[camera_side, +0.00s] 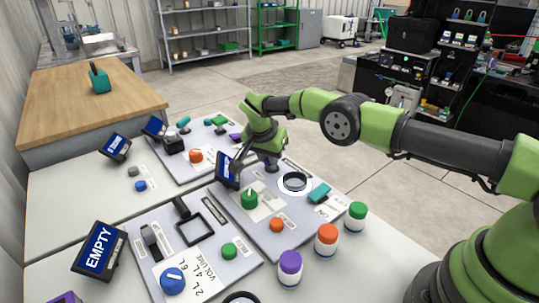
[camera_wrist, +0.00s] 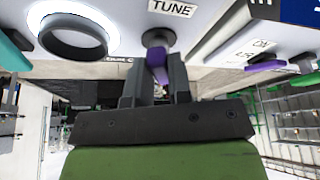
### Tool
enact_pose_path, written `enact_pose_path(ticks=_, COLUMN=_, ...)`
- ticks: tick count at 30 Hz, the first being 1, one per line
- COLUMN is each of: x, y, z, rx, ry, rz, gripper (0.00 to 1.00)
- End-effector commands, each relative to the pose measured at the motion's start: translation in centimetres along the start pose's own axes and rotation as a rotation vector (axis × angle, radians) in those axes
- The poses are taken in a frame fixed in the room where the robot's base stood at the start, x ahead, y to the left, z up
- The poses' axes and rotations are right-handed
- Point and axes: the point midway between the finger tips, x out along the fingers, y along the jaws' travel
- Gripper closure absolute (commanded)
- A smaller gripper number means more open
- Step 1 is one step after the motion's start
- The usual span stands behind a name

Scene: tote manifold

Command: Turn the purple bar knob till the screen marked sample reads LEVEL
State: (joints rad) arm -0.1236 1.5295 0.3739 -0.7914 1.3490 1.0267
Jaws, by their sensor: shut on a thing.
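My gripper (camera_wrist: 157,78) is shut on the purple bar knob (camera_wrist: 157,63), with one dark finger on each side of the bar. The knob stands on a round dark base below a label reading TUNE (camera_wrist: 171,7). In the side view my gripper (camera_side: 269,160) reaches down at the back of the near-right panel (camera_side: 250,226), and the knob is mostly hidden there. A tilted screen (camera_side: 228,171) stands just left of my gripper; its text is too oblique to read. I cannot make out which screen is marked sample.
A dark ring on a lit white disc (camera_side: 294,182), a green knob (camera_side: 249,199) and a teal handle (camera_side: 320,193) share this panel. Jars with purple (camera_side: 290,262), orange and green lids stand along its front edge. Another screen (camera_side: 99,249) reads EMPTY.

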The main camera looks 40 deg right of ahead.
Motion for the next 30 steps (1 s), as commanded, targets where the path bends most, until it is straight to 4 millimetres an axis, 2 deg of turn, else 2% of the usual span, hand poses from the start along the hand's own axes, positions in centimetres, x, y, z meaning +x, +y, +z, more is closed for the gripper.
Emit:
enact_pose_path(ticks=8, x=0.0, y=0.0, z=0.0, rx=0.001, ry=-0.001, rz=0.001, gripper=1.00)
enact_pose_path(ticks=9, x=0.0, y=0.0, z=0.0, rx=0.001, ry=-0.001, rz=0.001, gripper=0.72)
enact_pose_path(ticks=11, x=0.0, y=0.0, z=0.0, rx=0.001, ry=-0.001, rz=0.001, gripper=0.58)
enact_pose_path(ticks=12, x=0.0, y=0.0, z=0.0, rx=0.001, ry=-0.001, rz=0.001, gripper=0.55)
enact_pose_path(ticks=23, x=-0.4, y=0.0, z=0.0, rx=0.000, ry=0.000, rz=0.000, gripper=0.55)
enact_pose_path(ticks=30, x=-3.1, y=0.0, z=0.0, rx=-0.001, ry=0.000, rz=-0.003, gripper=0.55)
